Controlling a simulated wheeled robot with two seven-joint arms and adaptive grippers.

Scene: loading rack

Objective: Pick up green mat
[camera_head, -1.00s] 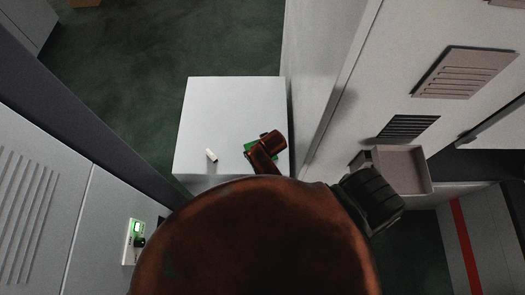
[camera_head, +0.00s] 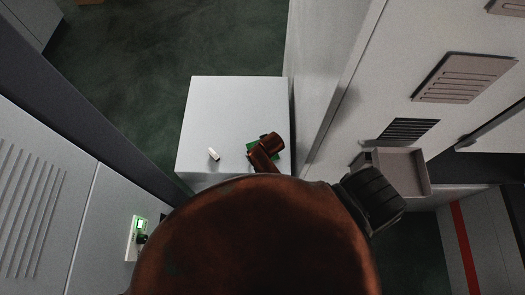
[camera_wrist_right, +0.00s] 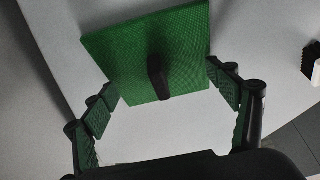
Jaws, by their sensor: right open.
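The green mat (camera_head: 251,147) lies on the white table, mostly hidden by my brown arm in the head view. In the right wrist view the mat (camera_wrist_right: 120,50) is a flat green square with a small black upright block (camera_wrist_right: 157,78) near its middle. My right gripper (camera_wrist_right: 162,82) is open, its two fingers apart on either side of the mat's near part. The block stands between the fingers, and I see no finger closed on it. I cannot tell whether the fingertips touch the mat. My left gripper is not in view.
The white table (camera_head: 222,105) is mostly clear. A small white object with a dark end (camera_head: 214,154) lies left of the mat. A pale wall (camera_head: 315,75) rises close to the table's right side. A grey open bin (camera_head: 402,170) is farther right.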

